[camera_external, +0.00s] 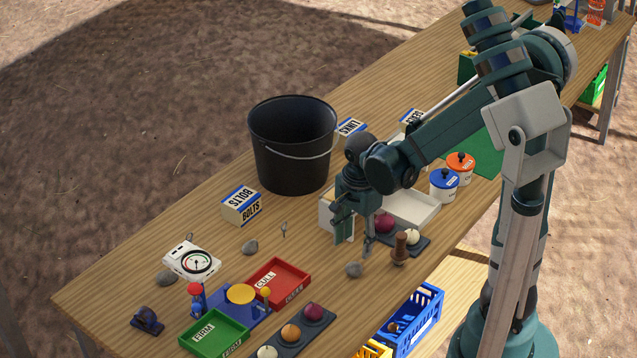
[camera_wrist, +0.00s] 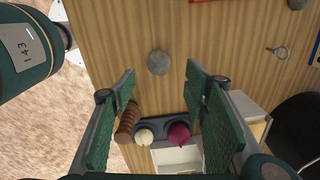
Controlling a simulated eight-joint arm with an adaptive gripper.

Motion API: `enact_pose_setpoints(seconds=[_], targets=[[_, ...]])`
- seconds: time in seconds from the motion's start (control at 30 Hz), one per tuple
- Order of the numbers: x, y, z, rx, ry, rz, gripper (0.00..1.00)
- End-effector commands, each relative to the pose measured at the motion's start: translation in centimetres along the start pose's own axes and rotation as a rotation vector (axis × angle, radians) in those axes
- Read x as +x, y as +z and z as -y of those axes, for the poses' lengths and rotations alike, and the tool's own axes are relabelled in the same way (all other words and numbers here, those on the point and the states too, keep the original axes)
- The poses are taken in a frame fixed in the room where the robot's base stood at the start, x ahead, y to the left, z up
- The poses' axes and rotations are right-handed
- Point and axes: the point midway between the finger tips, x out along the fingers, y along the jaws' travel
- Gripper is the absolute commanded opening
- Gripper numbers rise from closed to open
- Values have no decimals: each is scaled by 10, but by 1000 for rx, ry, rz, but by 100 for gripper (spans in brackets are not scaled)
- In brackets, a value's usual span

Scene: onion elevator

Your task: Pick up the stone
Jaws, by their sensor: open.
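A grey, rounded stone (camera_external: 354,269) lies on the wooden table, just in front of and below my gripper (camera_external: 356,240). In the wrist view the same stone (camera_wrist: 159,62) lies on bare wood, a little beyond the gap between my fingertips (camera_wrist: 161,82). My fingers are spread wide with nothing between them, and they do not touch the stone. Two other grey stones are on the table: one (camera_external: 250,246) near the bolts box and one (camera_external: 166,278) beside the white dial scale.
A brown wooden turned piece (camera_external: 399,248) and a dark tray (camera_external: 417,243) with a white and a red onion stand close right of the stone. A red tray (camera_external: 278,283) is to its left. A black bucket (camera_external: 292,145) stands behind. A metal eye screw (camera_external: 284,229) lies nearby.

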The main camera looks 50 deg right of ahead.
Motion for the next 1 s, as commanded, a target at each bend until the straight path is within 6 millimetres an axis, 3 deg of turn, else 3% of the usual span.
enact_pose_setpoints(seconds=[0.2, 0.67, 1.0], targets=[[7, -4, 1, 89, 30, -1, 45], [10, -4, 0, 100, 35, -2, 45], [30, -4, 0, 99, 34, -2, 45]])
